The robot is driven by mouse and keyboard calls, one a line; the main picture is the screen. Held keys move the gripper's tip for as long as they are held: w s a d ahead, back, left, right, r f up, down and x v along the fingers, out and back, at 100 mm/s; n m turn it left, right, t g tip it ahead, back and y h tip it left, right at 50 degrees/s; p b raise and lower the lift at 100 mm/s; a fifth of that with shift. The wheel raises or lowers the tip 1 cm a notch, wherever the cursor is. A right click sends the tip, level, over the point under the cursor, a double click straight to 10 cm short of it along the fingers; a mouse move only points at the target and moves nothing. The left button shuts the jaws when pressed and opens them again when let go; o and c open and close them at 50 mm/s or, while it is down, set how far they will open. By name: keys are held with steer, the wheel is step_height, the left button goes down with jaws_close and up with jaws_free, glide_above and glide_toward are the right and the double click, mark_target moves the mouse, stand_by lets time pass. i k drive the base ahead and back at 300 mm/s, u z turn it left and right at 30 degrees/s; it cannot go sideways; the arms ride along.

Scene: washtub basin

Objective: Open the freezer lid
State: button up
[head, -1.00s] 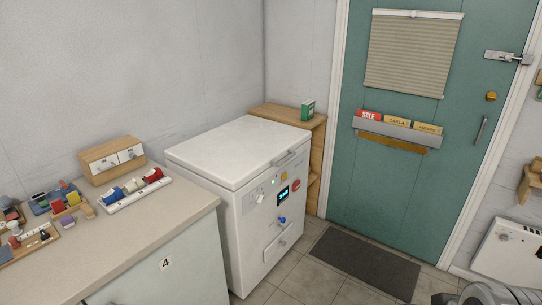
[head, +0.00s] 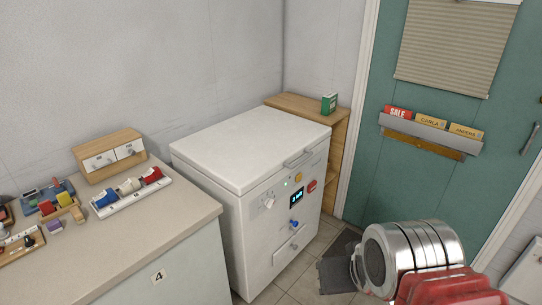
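The white chest freezer (head: 262,230) stands between the counter and the door, its front facing right. Its lid (head: 245,150) is down and looks closed. A grey bar handle (head: 299,159) sits at the lid's front edge. The front panel carries a knob, a small lit display (head: 297,195), a red button and a blue knob. My arm, with silver and red parts, comes in at the lower right. A dark grey part at its end (head: 338,276), likely my gripper, is low in front of the freezer, apart from it. Its fingers cannot be made out.
A counter (head: 150,235) with a small wooden drawer box (head: 108,152), a rack of coloured reels (head: 132,190) and small items stands at left. The teal door (head: 400,190) is at right.

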mark_target(239, 151)
steer(key=u, duration=0.4)
steer(key=i, duration=0.9)
steer(key=u, duration=0.45)
